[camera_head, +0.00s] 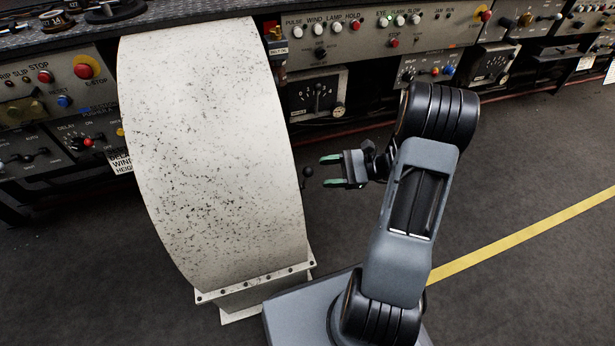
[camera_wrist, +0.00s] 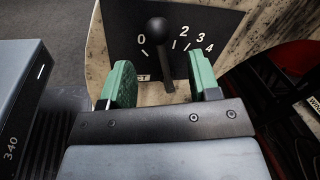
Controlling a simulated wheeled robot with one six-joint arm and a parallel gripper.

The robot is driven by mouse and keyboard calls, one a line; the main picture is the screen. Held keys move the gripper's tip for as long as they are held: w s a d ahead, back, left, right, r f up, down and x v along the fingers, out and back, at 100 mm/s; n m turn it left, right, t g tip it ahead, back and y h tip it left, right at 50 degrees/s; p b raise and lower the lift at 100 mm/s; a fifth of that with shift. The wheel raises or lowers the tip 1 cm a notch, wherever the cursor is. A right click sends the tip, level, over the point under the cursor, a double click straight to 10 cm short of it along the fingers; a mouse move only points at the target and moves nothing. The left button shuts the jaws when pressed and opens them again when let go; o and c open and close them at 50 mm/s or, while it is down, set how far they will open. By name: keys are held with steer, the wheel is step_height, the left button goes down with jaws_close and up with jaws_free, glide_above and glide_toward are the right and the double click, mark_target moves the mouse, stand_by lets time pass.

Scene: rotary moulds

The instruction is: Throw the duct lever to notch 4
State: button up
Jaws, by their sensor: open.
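The duct lever is a dark rod (camera_wrist: 168,76) with a round black knob (camera_wrist: 157,30) in the wrist view. It stands in front of a black dial plate (camera_wrist: 112,22) marked 0 to 4. The knob appears between the 0 and the 2; its exact notch cannot be told. In the head view the knob (camera_head: 307,172) sticks out from the right edge of the pale speckled duct (camera_head: 210,150). My gripper (camera_head: 325,172) is open, its green fingertips just right of the knob. In the wrist view my gripper (camera_wrist: 160,82) has a finger either side of the rod, without visible contact.
A control console (camera_head: 340,45) with buttons and dials runs behind the duct. A smaller lever panel (camera_head: 316,96) sits on it. Dark floor (camera_head: 510,180) with a yellow stripe (camera_head: 520,235) is clear at the right. My base is close to the duct's foot.

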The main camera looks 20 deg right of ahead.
mark_target(307, 174)
steer(key=shift+b+x, duration=0.7)
steer(key=shift+x, duration=2.3)
jaws_close()
